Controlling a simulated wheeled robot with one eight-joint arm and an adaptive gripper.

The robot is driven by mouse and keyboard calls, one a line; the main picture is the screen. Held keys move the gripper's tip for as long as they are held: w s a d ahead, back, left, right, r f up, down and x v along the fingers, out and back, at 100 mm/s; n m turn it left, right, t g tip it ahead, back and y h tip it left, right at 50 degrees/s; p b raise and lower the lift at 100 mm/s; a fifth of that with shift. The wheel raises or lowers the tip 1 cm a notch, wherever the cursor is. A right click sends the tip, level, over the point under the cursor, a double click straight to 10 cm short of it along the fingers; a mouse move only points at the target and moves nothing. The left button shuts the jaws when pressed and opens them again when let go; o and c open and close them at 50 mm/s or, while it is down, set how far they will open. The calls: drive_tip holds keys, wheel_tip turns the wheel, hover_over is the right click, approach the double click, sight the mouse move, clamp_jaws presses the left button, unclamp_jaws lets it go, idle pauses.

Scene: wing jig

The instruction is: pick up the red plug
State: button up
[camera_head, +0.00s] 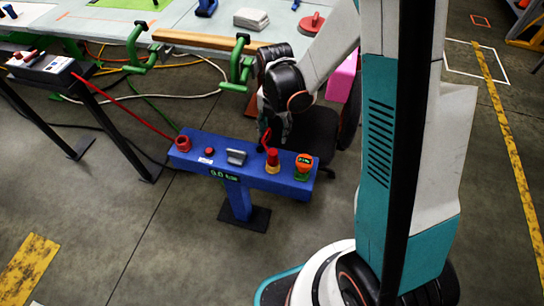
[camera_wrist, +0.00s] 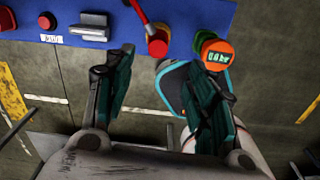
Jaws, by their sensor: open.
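A blue stand (camera_head: 225,180) carries several red parts; I cannot tell for certain which is the red plug. A red cylindrical fitting (camera_head: 183,143), with a red hose running to it, is at its left end. A red-topped part with a yellow base (camera_head: 272,160) is near its right end, by a red lever. The wrist view shows a red lever with a round red end (camera_wrist: 157,46) beyond the fingertips. My gripper (camera_wrist: 152,68) is open and empty, its teal fingers apart. In the head view, my gripper (camera_head: 283,125) is just behind the stand's right half.
The stand also holds a red button (camera_head: 209,152), a grey handle (camera_head: 236,157) and an orange gauge (camera_head: 303,165) with a green display. Behind is a table (camera_head: 185,20) with green clamps (camera_head: 240,62). A black-topped bench (camera_head: 50,68) is at left. The front-left floor is clear.

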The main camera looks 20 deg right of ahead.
sight(273, 152)
wheel_tip(273, 152, down, 8)
drive_tip(key=b, duration=0.2)
drive_tip(key=shift+b, duration=0.35)
drive_tip(key=shift+a+f+b, duration=0.15)
drive_tip(key=shift+f+b, duration=0.6)
drive_tip(key=shift+f, duration=0.6)
drive_tip(key=shift+a+f+b, duration=0.1)
drive_tip(key=shift+f+b, duration=0.6)
drive_tip(key=shift+f, duration=0.6)
drive_tip(key=shift+r, duration=0.1)
drive_tip(key=c, duration=1.1)
